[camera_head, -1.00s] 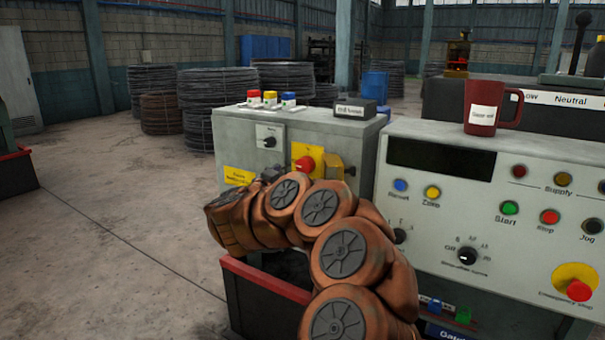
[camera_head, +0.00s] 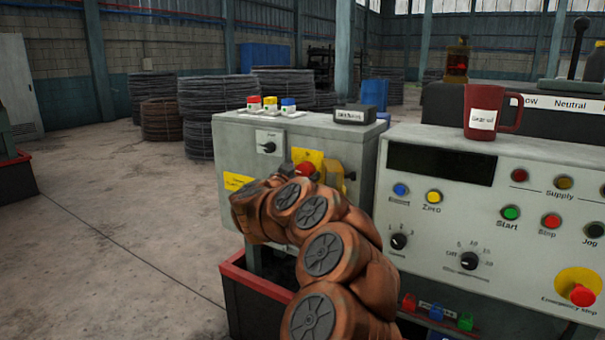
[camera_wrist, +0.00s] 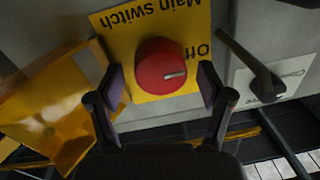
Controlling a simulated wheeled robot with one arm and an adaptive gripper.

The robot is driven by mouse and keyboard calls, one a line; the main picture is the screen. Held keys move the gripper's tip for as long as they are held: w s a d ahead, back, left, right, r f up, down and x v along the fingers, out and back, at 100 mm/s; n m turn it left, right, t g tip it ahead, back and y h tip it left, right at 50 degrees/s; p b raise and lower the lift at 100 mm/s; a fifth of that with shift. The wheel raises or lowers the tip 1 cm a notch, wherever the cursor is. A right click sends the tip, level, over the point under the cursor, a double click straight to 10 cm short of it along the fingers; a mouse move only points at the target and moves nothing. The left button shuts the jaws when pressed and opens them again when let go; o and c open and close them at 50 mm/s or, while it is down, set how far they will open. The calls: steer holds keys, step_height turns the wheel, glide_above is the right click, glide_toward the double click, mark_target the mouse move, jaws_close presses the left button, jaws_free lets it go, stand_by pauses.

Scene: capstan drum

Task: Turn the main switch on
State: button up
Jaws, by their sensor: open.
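The main switch is a round red knob (camera_wrist: 161,66) on a yellow plate (camera_wrist: 140,20) that reads "Main switch" and "Off", upside down in the wrist view. A pale mark on the knob's face points toward the picture's right. My gripper (camera_wrist: 160,88) is open, with one finger on each side of the knob. I cannot tell whether the fingers touch it. In the head view the red knob (camera_head: 305,169) shows just above my arm, on the front of the grey cabinet (camera_head: 330,133).
A dark handle (camera_wrist: 262,80) on a white plate sticks out on the other side. The control panel (camera_head: 440,215) with a red mug (camera_head: 482,112) on top stands right of the cabinet. The floor at left is clear.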

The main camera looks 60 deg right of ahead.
steer(key=c, duration=1.2)
steer(key=shift+o, duration=0.2)
steer(key=shift+m, duration=0.4)
steer(key=m+b, duration=0.1)
steer(key=m, duration=0.1)
steer(key=m+b, duration=0.1)
steer(key=m, duration=0.1)
steer(key=shift+f+m, duration=0.2)
steer(key=shift+m, duration=0.1)
steer(key=m+b, duration=0.2)
steer(key=m, duration=0.2)
steer(key=shift+f+m+h+b, duration=0.15)
steer(key=shift+m+h+b, duration=0.15)
steer(key=m+b, duration=0.2)
steer(key=m, duration=0.2)
steer(key=shift+m+g+b, duration=0.3)
steer(key=shift+m+b, duration=0.1)
steer(key=shift+m+g+b, duration=0.3)
steer(key=shift+m+b, duration=0.65)
steer(key=shift+m, duration=0.95)
